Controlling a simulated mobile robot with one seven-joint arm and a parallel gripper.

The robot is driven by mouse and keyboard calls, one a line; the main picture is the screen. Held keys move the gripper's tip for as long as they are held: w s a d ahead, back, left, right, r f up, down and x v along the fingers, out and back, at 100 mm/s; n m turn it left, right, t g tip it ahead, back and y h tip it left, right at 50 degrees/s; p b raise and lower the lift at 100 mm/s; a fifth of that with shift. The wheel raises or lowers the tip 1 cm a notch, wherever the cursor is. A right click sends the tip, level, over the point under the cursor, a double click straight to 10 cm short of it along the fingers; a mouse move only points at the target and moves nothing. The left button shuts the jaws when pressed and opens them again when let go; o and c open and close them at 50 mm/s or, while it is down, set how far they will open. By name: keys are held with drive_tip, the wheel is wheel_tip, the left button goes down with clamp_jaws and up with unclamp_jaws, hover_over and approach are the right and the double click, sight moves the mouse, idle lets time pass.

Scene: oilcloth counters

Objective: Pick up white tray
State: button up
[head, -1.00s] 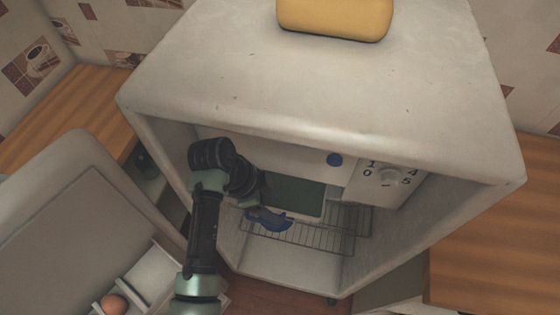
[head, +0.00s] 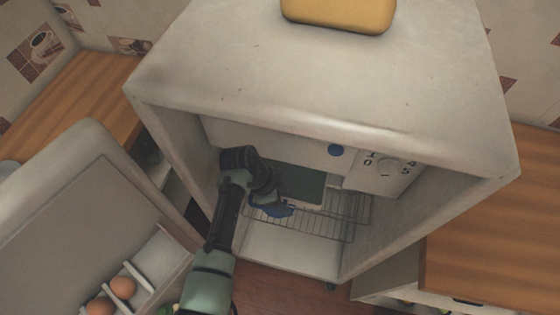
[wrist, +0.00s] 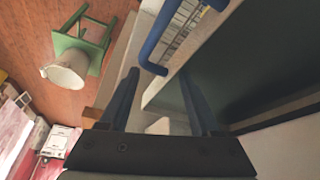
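No separate white tray shows clearly. A white flat panel (head: 290,248) lies at the bottom of the open white fridge, below a wire rack. A dark green panel (head: 303,184) with a pale edge is higher inside; a dark panel also fills the right of the wrist view (wrist: 255,55). A blue curved bar (head: 274,209) hangs by my gripper, and a blue bar shows ahead of the fingers in the wrist view (wrist: 148,50). My gripper (wrist: 158,78) is inside the fridge, fingers apart, with nothing seen held. Its fingertips are hard to see in the head view.
The fridge door (head: 75,215) stands open at the left, with eggs (head: 122,287) in its shelf. A dial (head: 390,166) is on the fridge's inside right. A yellow block (head: 340,12) lies on top. Wooden counters (head: 490,230) flank the fridge. A green stool (wrist: 88,38) stands on the floor.

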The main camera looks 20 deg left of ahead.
clamp_jaws()
drive_tip(key=shift+w+a+r, duration=0.1)
idle(1.1)
